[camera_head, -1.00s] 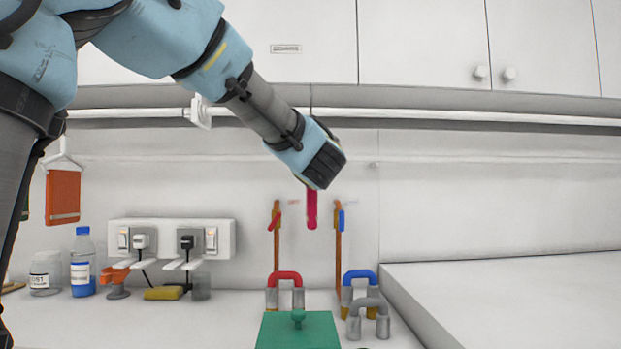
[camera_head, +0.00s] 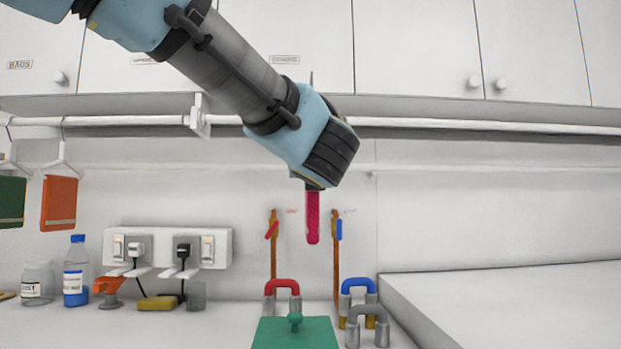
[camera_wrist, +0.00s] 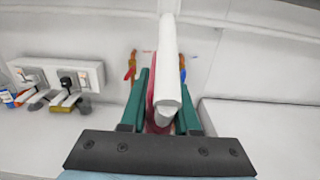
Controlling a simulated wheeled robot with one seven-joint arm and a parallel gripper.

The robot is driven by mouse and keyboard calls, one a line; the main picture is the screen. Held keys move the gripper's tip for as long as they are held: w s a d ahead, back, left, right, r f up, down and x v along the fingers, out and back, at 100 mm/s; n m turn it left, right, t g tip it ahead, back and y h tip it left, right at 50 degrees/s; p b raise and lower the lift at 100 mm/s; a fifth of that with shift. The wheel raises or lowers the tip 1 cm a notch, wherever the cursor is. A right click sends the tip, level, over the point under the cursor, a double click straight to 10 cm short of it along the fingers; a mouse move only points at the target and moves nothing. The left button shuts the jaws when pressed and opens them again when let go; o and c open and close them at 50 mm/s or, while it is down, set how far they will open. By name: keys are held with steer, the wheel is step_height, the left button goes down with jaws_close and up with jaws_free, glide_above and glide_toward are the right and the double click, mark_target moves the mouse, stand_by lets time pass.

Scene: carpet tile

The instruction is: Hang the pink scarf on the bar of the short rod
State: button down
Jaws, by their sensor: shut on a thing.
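The pink scarf (camera_head: 312,222) hangs as a narrow edge-on strip below my gripper (camera_head: 317,186) in the head view. In the wrist view my green gripper fingers (camera_wrist: 163,75) are closed around a white hanger-like bar (camera_wrist: 168,60), with a pink sliver of scarf beside the left finger. A thin upright piece, probably the hanger's hook, rises behind my wrist in the head view. A white rod (camera_head: 480,128) runs under the cabinets, with a bracket (camera_head: 200,116) at left. My arm hides part of it. I cannot tell which stretch is the short rod.
Orange (camera_head: 59,203) and green (camera_head: 11,202) cloths hang at far left. The rod right of my wrist is clear.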

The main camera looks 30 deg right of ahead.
steer(key=f+p+v, duration=0.1)
steer(key=p+v, duration=1.1)
steer(key=v, duration=1.2)
stand_by(0.4)
